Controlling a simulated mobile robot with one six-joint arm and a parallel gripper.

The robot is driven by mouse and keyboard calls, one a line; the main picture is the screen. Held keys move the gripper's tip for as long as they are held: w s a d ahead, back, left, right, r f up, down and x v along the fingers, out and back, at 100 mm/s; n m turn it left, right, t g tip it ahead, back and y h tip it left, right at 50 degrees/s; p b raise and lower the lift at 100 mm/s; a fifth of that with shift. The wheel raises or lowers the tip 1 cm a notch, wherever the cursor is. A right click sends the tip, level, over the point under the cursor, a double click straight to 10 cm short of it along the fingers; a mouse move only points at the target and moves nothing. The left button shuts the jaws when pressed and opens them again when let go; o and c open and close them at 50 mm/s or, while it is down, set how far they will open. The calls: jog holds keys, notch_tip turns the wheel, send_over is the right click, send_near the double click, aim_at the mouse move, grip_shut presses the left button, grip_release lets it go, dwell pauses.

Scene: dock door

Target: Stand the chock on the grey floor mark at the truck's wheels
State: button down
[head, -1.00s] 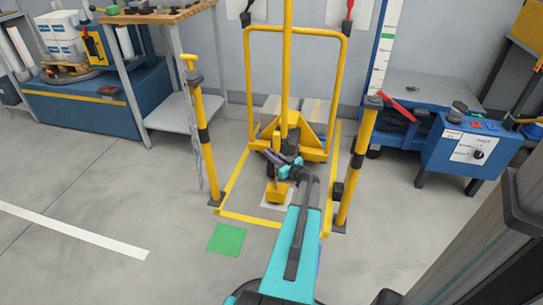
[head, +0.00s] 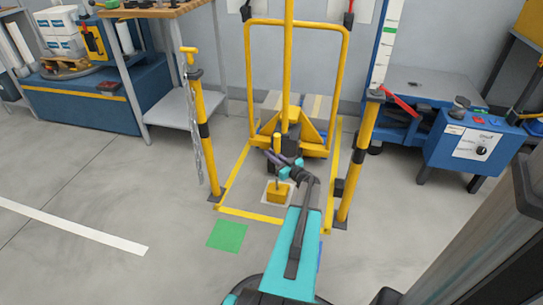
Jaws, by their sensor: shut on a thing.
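The yellow chock (head: 279,193), a block with an upright yellow handle (head: 277,143), is within the pale grey floor mark (head: 266,202) in front of the truck. The mark's edge shows around the block. The block looks level and at or very near the floor; I cannot tell for sure that it touches. My gripper (head: 276,160) is shut on the chock's handle, above the block, and its dark fingers hide part of it. The yellow truck (head: 347,80) stands behind, with its base (head: 316,150) near the chock. Its wheels are mostly hidden.
Yellow floor lines (head: 250,213) frame the bay. A yellow post (head: 207,140) with a chain stands left and another post (head: 358,160) stands right. A green floor mark (head: 227,236) lies in front at left. A blue machine (head: 460,145) is at right. Open floor lies at left.

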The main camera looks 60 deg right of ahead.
jog(key=c, duration=1.8)
grip_release()
jog(key=shift+o, duration=0.2)
jog(key=p+v, duration=0.3)
jog(key=v, duration=0.9)
jog(key=shift+r, duration=0.15)
